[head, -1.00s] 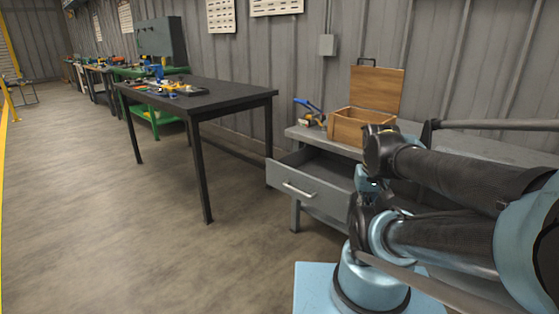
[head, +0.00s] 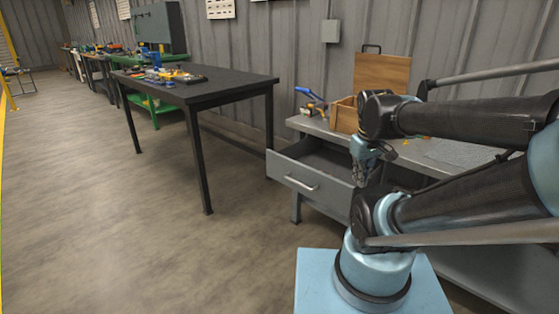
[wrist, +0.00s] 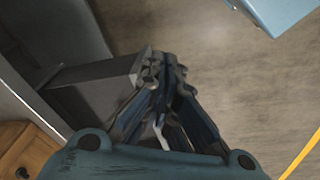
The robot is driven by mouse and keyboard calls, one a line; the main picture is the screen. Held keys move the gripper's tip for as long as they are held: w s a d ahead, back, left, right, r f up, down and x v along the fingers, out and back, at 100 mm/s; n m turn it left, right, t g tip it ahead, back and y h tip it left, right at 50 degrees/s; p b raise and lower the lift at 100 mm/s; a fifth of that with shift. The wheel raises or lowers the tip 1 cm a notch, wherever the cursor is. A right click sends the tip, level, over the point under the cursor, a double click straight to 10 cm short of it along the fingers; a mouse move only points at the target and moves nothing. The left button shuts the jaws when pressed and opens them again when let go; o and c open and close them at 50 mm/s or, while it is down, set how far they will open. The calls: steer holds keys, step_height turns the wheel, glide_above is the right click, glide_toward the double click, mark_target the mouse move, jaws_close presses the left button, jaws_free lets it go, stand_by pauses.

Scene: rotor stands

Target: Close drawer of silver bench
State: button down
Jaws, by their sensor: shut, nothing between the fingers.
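The silver bench (head: 455,152) stands against the wall at right in the head view. Its drawer (head: 288,173) is pulled out, with a grey front and a pale bar handle (head: 301,183). My gripper (head: 362,182) points down beside the right end of the drawer front; I cannot tell whether it touches. In the wrist view the shut, empty gripper (wrist: 168,78) overlaps the grey drawer (wrist: 95,88). It hides part of the drawer front.
An open wooden box (head: 343,115) and a blue-handled tool (head: 310,97) are on the bench. A dark table (head: 225,88) stands to the left. The floor (head: 110,230) in front is clear.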

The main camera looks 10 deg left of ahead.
mark_target(280, 158)
steer(key=w+a+r+n, duration=0.2)
steer(key=w+a+n, duration=0.4)
steer(key=w, duration=0.1)
steer(key=w+a+r+n, duration=0.3)
steer(key=w+a+n, duration=0.3)
steer(key=w, duration=0.1)
steer(key=w+a+f+n+h, duration=0.15)
steer(key=w+a+n, duration=0.35)
steer(key=a, duration=0.5)
steer(key=w+a+f+n, duration=0.25)
steer(key=a+n, duration=0.35)
steer(key=a, duration=0.4)
steer(key=shift+w+d+f, duration=0.75)
steer(key=shift+w+f, duration=0.05)
steer(key=shift+f, duration=0.9)
steer(key=shift+w+d+f, duration=0.7)
steer(key=shift+w+f, duration=0.15)
steer(key=shift+f, duration=0.85)
steer(key=shift+w+d+f, duration=0.75)
steer(key=shift+w+f, duration=0.05)
steer(key=shift+f, duration=0.9)
steer(key=shift+a, duration=0.15)
steer(key=shift+w, duration=0.1)
